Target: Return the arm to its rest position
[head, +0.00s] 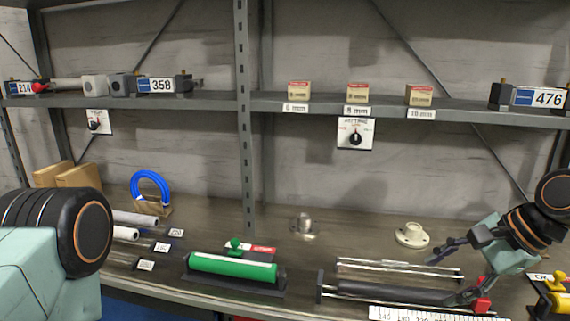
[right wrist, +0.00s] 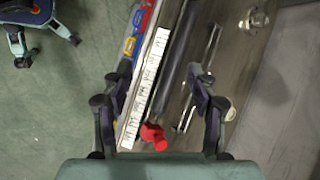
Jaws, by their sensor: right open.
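My right arm reaches in from the right in the head view. Its gripper (head: 448,274) is open, above the bench at the right end of a dark rod (head: 390,292) in a holder. In the right wrist view, the two fingers of the gripper (right wrist: 160,75) are spread wide, and the rod, a white ruler (right wrist: 148,85) and a red clamp (right wrist: 153,136) show between them. Nothing is held.
A green cylinder (head: 233,267) lies in a cradle at the bench's middle. A white flange (head: 412,235) and a metal fitting (head: 304,226) stand behind. A blue ring (head: 150,187) stands at left. A grey shelf (head: 215,102) with small boxes runs above. A yellow item (head: 556,298) is at right.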

